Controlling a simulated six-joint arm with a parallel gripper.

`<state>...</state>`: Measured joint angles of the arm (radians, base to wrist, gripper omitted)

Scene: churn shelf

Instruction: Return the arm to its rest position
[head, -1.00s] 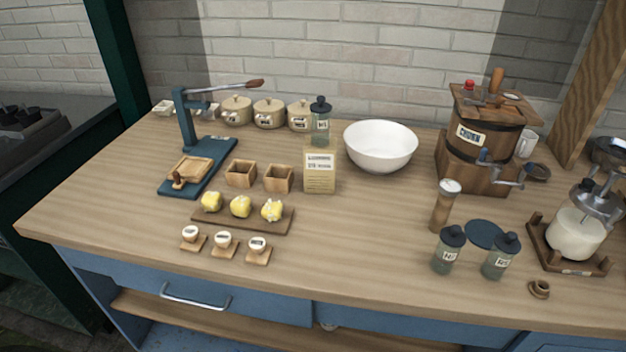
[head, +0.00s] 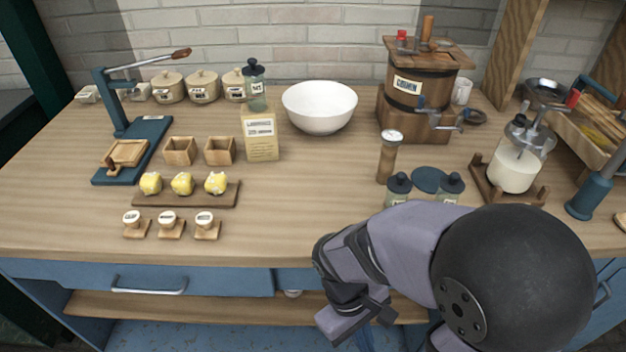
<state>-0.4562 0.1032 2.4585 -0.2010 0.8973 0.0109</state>
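My arm (head: 420,245) fills the lower right of the head view, folded in front of the counter's front edge. My gripper (head: 352,318) is at the lower middle, below the countertop and in front of the blue drawers. It is dark and partly turned away, so its fingers are not clear and I cannot tell whether it is open or shut. No object can be made out in it. The arm hides part of the counter front and the lower parts of two dark-lidded jars (head: 398,187).
The wooden counter (head: 280,215) holds a white bowl (head: 320,108), a wooden churn (head: 417,95), a blue press (head: 130,150), three yellow lumps on a board (head: 190,198), three stamps (head: 168,224) and a milk jar (head: 513,168). The counter's front middle is clear.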

